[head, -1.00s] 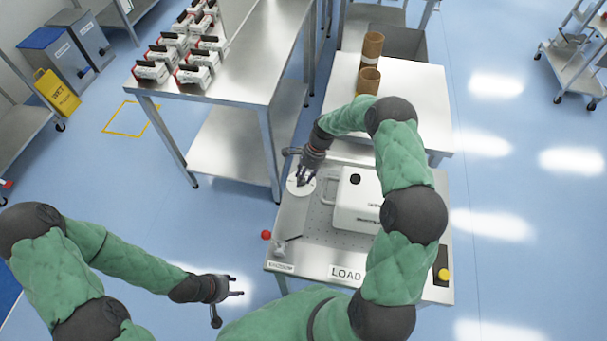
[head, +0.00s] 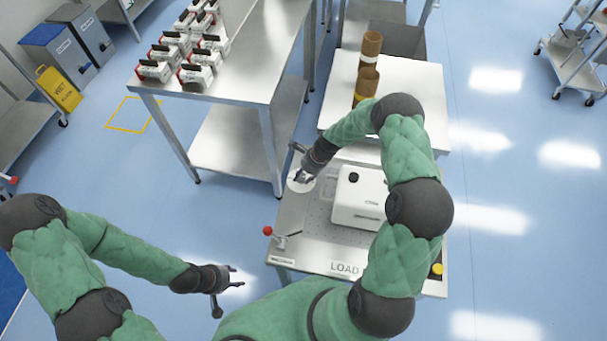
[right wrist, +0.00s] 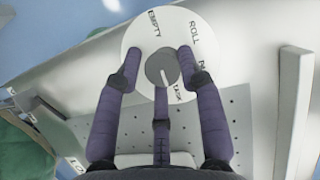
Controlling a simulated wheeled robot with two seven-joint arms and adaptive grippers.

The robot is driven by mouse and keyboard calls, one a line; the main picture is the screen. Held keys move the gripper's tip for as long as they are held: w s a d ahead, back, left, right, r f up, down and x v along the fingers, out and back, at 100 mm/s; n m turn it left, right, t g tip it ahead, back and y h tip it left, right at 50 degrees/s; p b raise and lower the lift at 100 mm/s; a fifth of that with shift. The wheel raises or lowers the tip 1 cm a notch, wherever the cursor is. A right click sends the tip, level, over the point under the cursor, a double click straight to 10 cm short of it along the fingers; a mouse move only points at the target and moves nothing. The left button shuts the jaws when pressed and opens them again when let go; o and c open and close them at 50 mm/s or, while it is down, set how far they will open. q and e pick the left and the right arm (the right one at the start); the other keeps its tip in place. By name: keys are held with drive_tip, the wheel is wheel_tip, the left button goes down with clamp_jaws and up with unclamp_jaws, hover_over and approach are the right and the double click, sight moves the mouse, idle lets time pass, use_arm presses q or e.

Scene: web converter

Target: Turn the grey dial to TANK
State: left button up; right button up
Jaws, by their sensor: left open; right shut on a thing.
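The grey dial (right wrist: 160,68) is a round knob at the centre of a white disc (right wrist: 133,42) in the right wrist view. The disc carries EMPTY, ROLL, a label partly hidden by a finger, and one that seems to read TANK. The pale pointer line on the dial points down in that view, close to the TANK label. My right gripper (right wrist: 162,72) has its fingers around the dial and is shut on it. In the head view the right gripper (head: 303,177) is over the disc (head: 298,187). My left gripper (head: 232,281) is open and empty, over the floor.
A white boxy unit (head: 357,202) stands right of the disc on the metal bench marked LOAD. A red-knobbed lever (head: 267,231) is at the bench's left edge and a yellow button (head: 437,269) at its right. Brown rolls (head: 369,48) stand on a white table behind.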

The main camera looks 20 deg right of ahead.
drive_tip(key=shift+w+a, duration=0.15)
drive_tip(key=shift+w, duration=0.05)
drive_tip(key=o, duration=1)
drive_tip(key=shift+w+a, duration=0.15)
drive_tip(key=shift+d, duration=0.2)
drive_tip(key=v, duration=1.2)
drive_tip(key=shift+a, duration=0.1)
drive_tip(key=shift+r, duration=0.1)
